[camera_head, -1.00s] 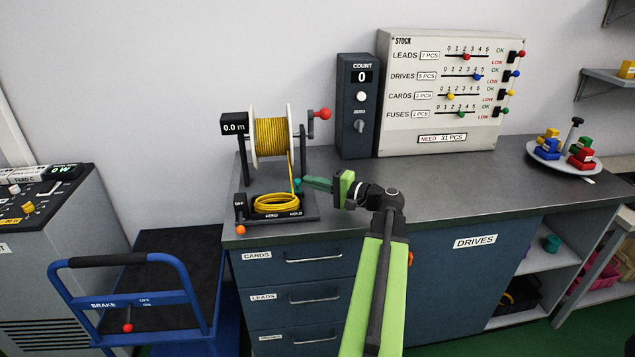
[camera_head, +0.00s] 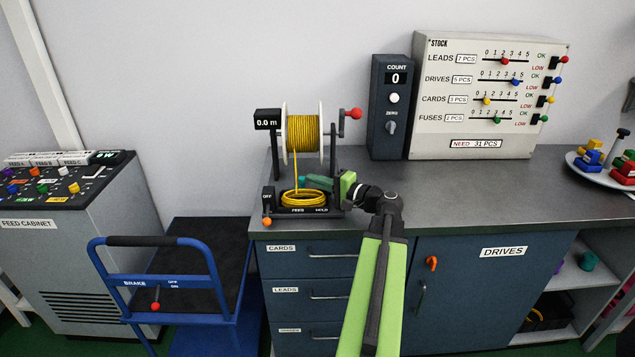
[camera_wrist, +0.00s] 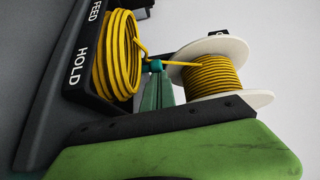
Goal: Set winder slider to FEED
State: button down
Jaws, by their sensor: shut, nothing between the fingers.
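The winder (camera_head: 333,165) stands on the bench, its spool wound with yellow wire. Yellow coils (camera_head: 302,198) lie in its base, behind the FEED and HOLD labels. The small teal slider knob (camera_wrist: 155,66) shows at my fingertips in the wrist view, with the yellow wire running by it. In the head view the knob is mostly lost against my fingers, roughly above the FEED label. My gripper (camera_head: 306,180) is shut and reaches in from the right, its tips at the knob, seemingly touching it. Whether the slider is fully at its end I cannot tell.
An orange knob (camera_head: 266,222) sits below the OFF label. A red crank knob (camera_head: 356,114) juts from the winder's right. The count box (camera_head: 390,145) and stock board (camera_head: 430,148) stand behind. A blue cart (camera_head: 212,270) stands left. The bench's middle is clear.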

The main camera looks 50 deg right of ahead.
jog(key=shift+w+a+r, duration=0.15)
jog(key=shift+w+a, duration=0.1)
jog(key=shift+a, duration=0.1)
jog(key=shift+s+d, duration=0.2)
jog(key=shift+d, duration=0.3)
jog(key=s+d, duration=0.2)
jog(key=d, duration=0.1)
jog(key=shift+s, duration=0.1)
jog(key=s, duration=1)
jog(key=shift+d+r+p, duration=0.2)
jog(key=shift+d+p, duration=0.1)
jog(key=shift+d, duration=0.1)
jog(key=shift+s, duration=0.25)
